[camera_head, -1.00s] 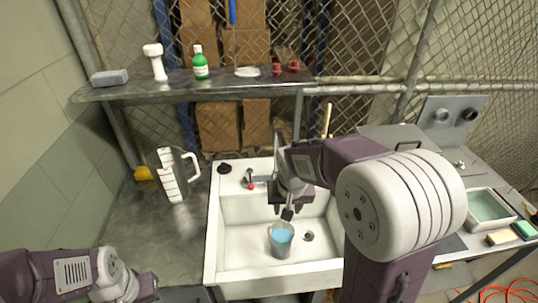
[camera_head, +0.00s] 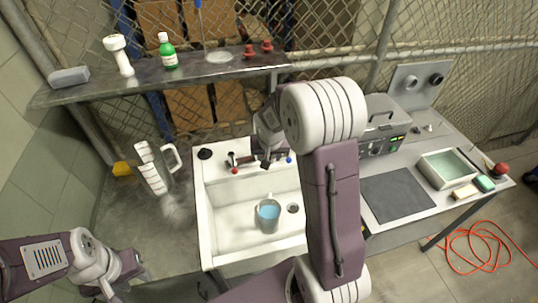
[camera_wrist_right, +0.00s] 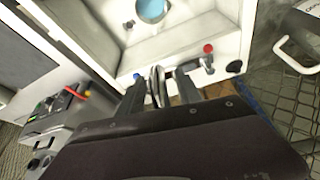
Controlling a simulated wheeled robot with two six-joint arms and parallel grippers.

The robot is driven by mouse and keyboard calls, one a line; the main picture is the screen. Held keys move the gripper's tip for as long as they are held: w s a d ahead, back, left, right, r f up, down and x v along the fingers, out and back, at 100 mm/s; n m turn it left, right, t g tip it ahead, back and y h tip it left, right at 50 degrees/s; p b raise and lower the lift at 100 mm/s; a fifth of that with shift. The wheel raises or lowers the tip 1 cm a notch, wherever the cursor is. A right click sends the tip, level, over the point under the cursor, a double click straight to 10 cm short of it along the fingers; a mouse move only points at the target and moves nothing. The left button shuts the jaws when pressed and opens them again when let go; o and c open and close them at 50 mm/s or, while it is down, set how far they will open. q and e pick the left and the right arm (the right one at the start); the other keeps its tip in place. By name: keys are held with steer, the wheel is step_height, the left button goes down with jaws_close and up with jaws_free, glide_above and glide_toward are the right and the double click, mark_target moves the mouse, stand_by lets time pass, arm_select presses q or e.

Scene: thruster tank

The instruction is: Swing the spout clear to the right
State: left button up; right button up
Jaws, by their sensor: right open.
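The tap (camera_head: 243,160) stands on the back rim of the white sink (camera_head: 205,225), with a red-ended handle on the left and a blue-ended one on the right. Its metal spout (camera_wrist_right: 157,82) shows in the right wrist view, between the fingers of my right gripper (camera_wrist_right: 160,90). These fingers are open, one on each side of the spout; I cannot tell whether either touches it. In the head view my right gripper (camera_head: 268,152) hangs over the tap and partly hides the spout. My left gripper (camera_head: 122,284) is low at the left, away from the sink, its fingers unclear.
A clear cup (camera_head: 268,216) of blue liquid stands in the sink beside the drain (camera_head: 293,208). A black stopper (camera_head: 205,153) is on the back left rim. A white-marked jug (camera_head: 152,170) stands left of the sink. A metal shelf (camera_head: 110,88) runs above.

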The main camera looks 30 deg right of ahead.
steer(key=shift+s+d+f, duration=0.1)
steer(key=shift+s+d, duration=0.05)
steer(key=shift+s, duration=0.1)
steer(key=shift+w, duration=0.15)
steer(key=shift+c, duration=1.4)
steer(key=shift+w, duration=0.1)
jaws_close()
